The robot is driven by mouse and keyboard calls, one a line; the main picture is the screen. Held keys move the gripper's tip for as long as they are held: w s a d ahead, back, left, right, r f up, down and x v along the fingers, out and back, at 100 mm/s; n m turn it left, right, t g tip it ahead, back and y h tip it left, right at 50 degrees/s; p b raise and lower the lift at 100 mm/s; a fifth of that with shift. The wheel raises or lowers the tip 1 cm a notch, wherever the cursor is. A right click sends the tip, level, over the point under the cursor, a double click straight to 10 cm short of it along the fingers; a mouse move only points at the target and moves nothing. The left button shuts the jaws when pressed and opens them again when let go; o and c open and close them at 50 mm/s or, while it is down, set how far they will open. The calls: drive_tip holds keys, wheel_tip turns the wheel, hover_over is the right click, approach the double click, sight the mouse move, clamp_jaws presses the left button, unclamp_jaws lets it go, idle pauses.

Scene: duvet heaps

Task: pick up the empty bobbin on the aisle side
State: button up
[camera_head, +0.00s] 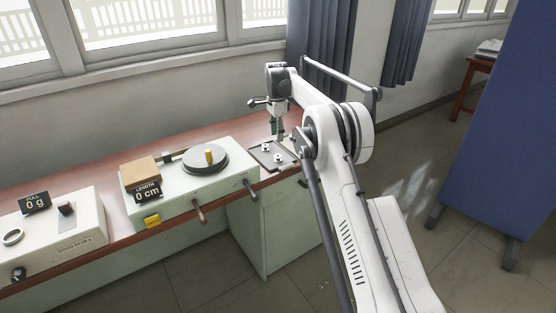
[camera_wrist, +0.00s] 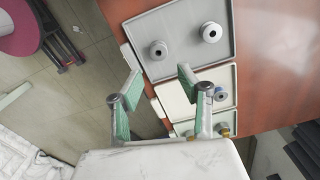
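A grey tray (camera_head: 262,163) lies at the right end of the red-brown bench, with two small pale bobbins on it. The nearer bobbin (camera_head: 278,157) is on the aisle side; in the wrist view it is the left bobbin (camera_wrist: 158,50), near the tray's floor-side edge. The other bobbin (camera_head: 265,147) is farther in and shows at the upper right in the wrist view (camera_wrist: 211,32). I cannot tell whether either carries thread. My gripper (camera_wrist: 158,72) is open and empty, its fingers spread above the tray, close to the aisle-side bobbin. In the head view my gripper (camera_head: 275,127) is small and partly hidden.
A pale device with a round dark plate (camera_head: 205,160) and a length sign (camera_head: 147,191) stands left of the tray. Another device with a pull sign (camera_head: 34,203) is farther left. A blue panel (camera_head: 510,140) stands at right. Open floor (camera_head: 405,185) lies between panel and bench.

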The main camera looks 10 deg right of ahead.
sight(278, 155)
drive_tip(key=f, duration=1)
drive_tip(key=shift+s+d+f+b, duration=0.1)
drive_tip(key=shift+d+f+b, duration=0.1)
drive_tip(key=shift+f+b, duration=0.15)
drive_tip(key=c, duration=0.7)
drive_tip(key=shift+r, duration=0.15)
